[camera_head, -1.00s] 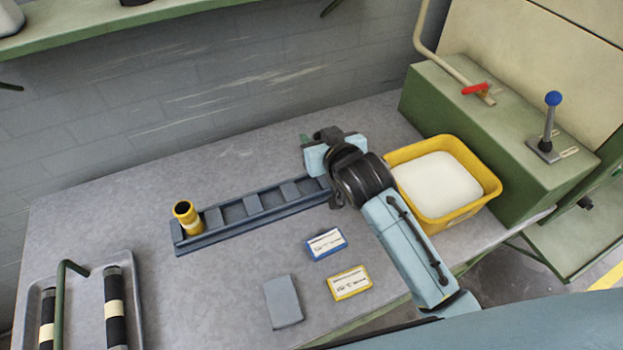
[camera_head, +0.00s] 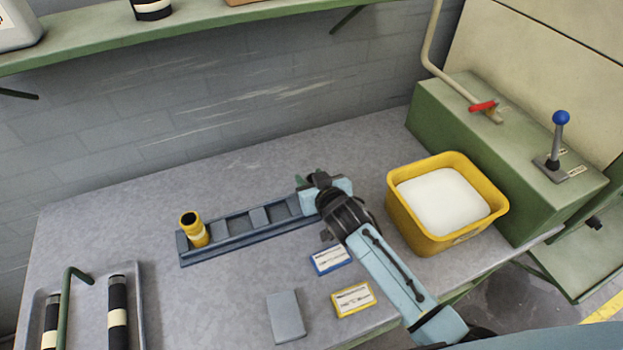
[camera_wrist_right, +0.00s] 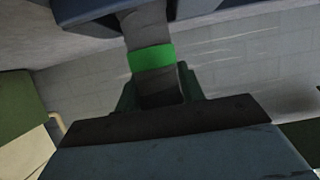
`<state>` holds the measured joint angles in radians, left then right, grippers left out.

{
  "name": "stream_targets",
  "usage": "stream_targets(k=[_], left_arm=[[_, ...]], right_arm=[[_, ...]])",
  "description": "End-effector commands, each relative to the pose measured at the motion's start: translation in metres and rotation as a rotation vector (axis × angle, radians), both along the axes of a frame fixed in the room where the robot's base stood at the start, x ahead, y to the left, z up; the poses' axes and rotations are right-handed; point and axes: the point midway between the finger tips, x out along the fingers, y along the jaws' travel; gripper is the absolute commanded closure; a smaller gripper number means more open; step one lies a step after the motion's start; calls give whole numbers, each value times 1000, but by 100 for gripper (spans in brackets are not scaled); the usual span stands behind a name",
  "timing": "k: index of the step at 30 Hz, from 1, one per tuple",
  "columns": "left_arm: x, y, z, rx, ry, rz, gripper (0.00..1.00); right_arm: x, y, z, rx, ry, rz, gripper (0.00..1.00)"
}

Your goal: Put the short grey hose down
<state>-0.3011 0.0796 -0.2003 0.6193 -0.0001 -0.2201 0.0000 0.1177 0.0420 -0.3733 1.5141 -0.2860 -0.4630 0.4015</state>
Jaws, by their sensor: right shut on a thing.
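The short grey hose (camera_wrist_right: 148,30) is grey with a bright green band, seen in the right wrist view. My right gripper (camera_wrist_right: 160,88) is shut on it; the dark green fingers lie on both sides of it. The hose's far end meets the dark blue rack (camera_wrist_right: 85,10) at the top of that view; I cannot tell whether it rests in a slot. In the head view my right gripper (camera_head: 304,184) is over the right end of the blue slotted rack (camera_head: 225,250), and the hose is hidden. My left gripper is out of view.
A yellow hose (camera_head: 194,229) stands in the rack's left end. A yellow bin (camera_head: 405,227) with white contents is right of my arm. Blue (camera_head: 331,260) and yellow (camera_head: 352,300) labelled cards and a grey block (camera_head: 286,316) lie in front. A tray (camera_head: 137,300) with banded hoses is at left.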

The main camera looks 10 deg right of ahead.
Motion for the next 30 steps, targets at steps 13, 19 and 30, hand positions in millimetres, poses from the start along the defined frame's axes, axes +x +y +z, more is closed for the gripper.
stream_targets(k=[13,19,30], left_arm=[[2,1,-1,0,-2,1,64],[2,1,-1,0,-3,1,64],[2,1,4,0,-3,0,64]], right_arm=[[0,0,-2,1,0,0,47],[0,0,-2,0,0,-1,40],[-16,-4,8,0,1,-1,40]])
